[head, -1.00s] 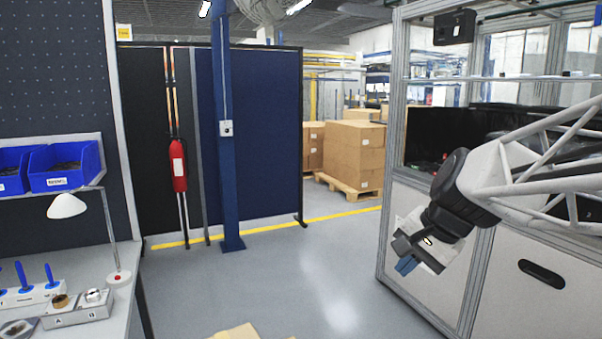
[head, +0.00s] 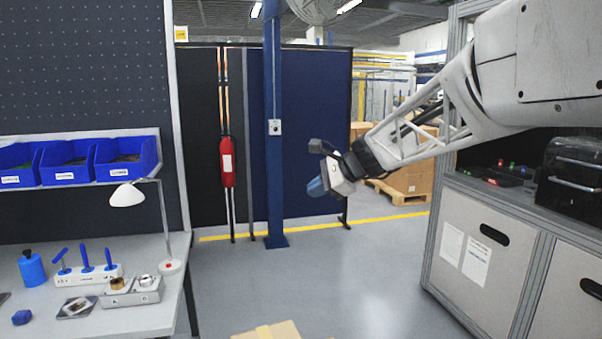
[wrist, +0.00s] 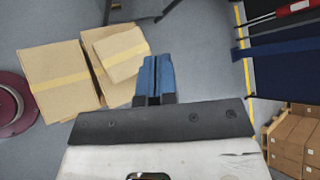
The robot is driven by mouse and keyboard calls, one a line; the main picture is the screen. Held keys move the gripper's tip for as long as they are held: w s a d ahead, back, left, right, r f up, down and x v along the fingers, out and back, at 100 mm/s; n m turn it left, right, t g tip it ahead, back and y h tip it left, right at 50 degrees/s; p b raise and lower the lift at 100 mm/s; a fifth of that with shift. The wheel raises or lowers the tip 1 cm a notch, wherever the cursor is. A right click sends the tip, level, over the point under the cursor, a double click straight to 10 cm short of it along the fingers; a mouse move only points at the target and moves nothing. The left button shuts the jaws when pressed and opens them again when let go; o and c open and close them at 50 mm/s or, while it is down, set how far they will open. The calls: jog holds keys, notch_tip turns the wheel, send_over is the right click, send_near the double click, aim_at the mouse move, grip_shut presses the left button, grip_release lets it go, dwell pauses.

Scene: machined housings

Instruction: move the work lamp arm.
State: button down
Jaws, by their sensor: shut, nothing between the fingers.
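The work lamp stands at the right end of the workbench in the head view. It has a white shade (head: 127,195), a thin bent arm (head: 165,218) and a round base with a red button (head: 171,266). The shade hangs on the left side of the arm. My gripper (head: 316,188) is in mid-air to the right of the lamp, well apart from it, in front of the blue partition. Its blue fingers also show in the wrist view (wrist: 154,76), shut with nothing between them. The lamp does not show in the wrist view.
Blue bins (head: 127,157) sit on a shelf behind the lamp. A metal block with round parts (head: 132,291), a holder with blue-handled tools (head: 88,273) and a blue bottle (head: 32,270) stand on the bench. Cardboard boxes (wrist: 58,77) lie on the floor. Floor between bench and right-hand cabinet is mostly open.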

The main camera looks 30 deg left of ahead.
aim_at(136, 181)
jog(key=s+a+f+m+g+y, duration=0.1)
jog(key=s+a+m+g+y, duration=0.1)
jog(key=a, duration=2)
jog(key=s+a+f+m+g+y, duration=0.2)
jog(key=s+a+m+g+y, duration=0.1)
jog(key=a, duration=1.9)
jog(key=shift+s+a+m, duration=0.15)
jog(key=shift+s+m, duration=0.15)
jog(key=shift+s, duration=0.3)
jog(key=shift+x, duration=6.9)
jog(key=shift+s, duration=0.1)
jog(key=shift+s+a, duration=0.1)
jog(key=shift+a, duration=0.05)
